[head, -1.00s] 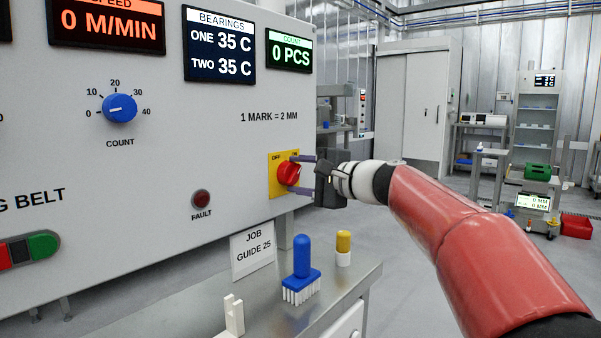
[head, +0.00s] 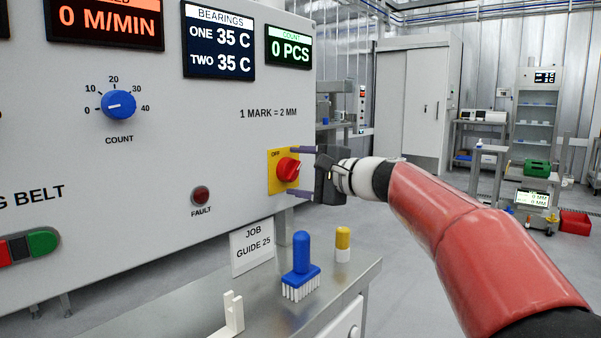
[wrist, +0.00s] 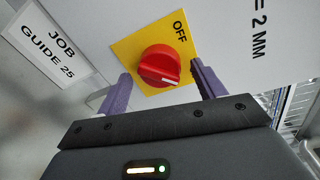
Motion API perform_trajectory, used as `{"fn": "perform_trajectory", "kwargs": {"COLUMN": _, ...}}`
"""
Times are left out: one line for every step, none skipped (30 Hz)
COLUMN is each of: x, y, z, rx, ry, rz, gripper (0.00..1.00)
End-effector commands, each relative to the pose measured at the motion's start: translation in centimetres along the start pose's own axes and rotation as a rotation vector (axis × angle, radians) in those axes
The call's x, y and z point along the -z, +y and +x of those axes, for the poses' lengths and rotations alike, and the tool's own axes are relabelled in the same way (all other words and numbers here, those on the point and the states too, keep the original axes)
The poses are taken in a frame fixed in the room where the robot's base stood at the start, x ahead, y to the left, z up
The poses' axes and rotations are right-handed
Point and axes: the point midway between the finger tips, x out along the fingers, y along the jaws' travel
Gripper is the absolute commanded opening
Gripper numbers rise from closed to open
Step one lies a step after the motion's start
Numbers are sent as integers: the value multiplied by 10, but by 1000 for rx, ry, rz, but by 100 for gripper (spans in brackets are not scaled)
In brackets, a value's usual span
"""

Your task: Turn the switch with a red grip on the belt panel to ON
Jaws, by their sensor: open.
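The switch with a red grip (head: 288,169) sits on a yellow plate (head: 276,184) at the right end of the belt panel. The word OFF shows on the plate; the ON label is hidden in both views now. In the wrist view the red grip (wrist: 159,66) is a round knob with a raised bar and a pale mark on it. My gripper (head: 303,172) is open in front of the switch. In the wrist view its purple fingers (wrist: 160,88) stand on either side of the grip, with gaps between them and it.
The panel also holds a blue COUNT knob (head: 119,105), a FAULT lamp (head: 200,196) and displays. Below, a metal bench (head: 335,285) carries a JOB GUIDE 25 card (head: 252,248), a blue brush (head: 301,268) and a yellow-topped bottle (head: 343,244).

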Motion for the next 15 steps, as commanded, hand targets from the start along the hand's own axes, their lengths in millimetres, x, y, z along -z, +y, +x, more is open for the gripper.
{"fn": "perform_trajectory", "kwargs": {"x": 0, "y": 0, "z": -1, "rx": 0, "ry": 0, "rz": -1, "gripper": 69}}
{"fn": "perform_trajectory", "kwargs": {"x": 0, "y": 0, "z": -2, "rx": 1, "ry": 0, "rz": -1, "gripper": 69}}
{"fn": "perform_trajectory", "kwargs": {"x": 0, "y": 0, "z": -5, "rx": 1, "ry": 1, "rz": -1, "gripper": 69}}
{"fn": "perform_trajectory", "kwargs": {"x": 0, "y": 0, "z": -8, "rx": 1, "ry": 1, "rz": -1, "gripper": 69}}
{"fn": "perform_trajectory", "kwargs": {"x": 0, "y": 0, "z": -13, "rx": 1, "ry": 1, "rz": -2, "gripper": 69}}
{"fn": "perform_trajectory", "kwargs": {"x": 1, "y": 0, "z": -19, "rx": 2, "ry": 3, "rz": -2, "gripper": 69}}
{"fn": "perform_trajectory", "kwargs": {"x": 1, "y": 0, "z": -24, "rx": 2, "ry": 4, "rz": -2, "gripper": 69}}
{"fn": "perform_trajectory", "kwargs": {"x": 1, "y": 1, "z": -29, "rx": 2, "ry": 3, "rz": -1, "gripper": 69}}
{"fn": "perform_trajectory", "kwargs": {"x": 1, "y": 0, "z": -37, "rx": 2, "ry": 3, "rz": -2, "gripper": 69}}
{"fn": "perform_trajectory", "kwargs": {"x": 1, "y": 1, "z": -42, "rx": 2, "ry": 3, "rz": -1, "gripper": 69}}
{"fn": "perform_trajectory", "kwargs": {"x": 1, "y": 1, "z": -47, "rx": 1, "ry": 3, "rz": -1, "gripper": 69}}
{"fn": "perform_trajectory", "kwargs": {"x": 1, "y": 1, "z": -54, "rx": 1, "ry": 3, "rz": -1, "gripper": 69}}
{"fn": "perform_trajectory", "kwargs": {"x": 0, "y": 1, "z": -58, "rx": 1, "ry": 3, "rz": -1, "gripper": 69}}
{"fn": "perform_trajectory", "kwargs": {"x": 1, "y": 1, "z": -62, "rx": 1, "ry": 3, "rz": 0, "gripper": 69}}
{"fn": "perform_trajectory", "kwargs": {"x": 1, "y": 1, "z": -67, "rx": 1, "ry": 3, "rz": 0, "gripper": 69}}
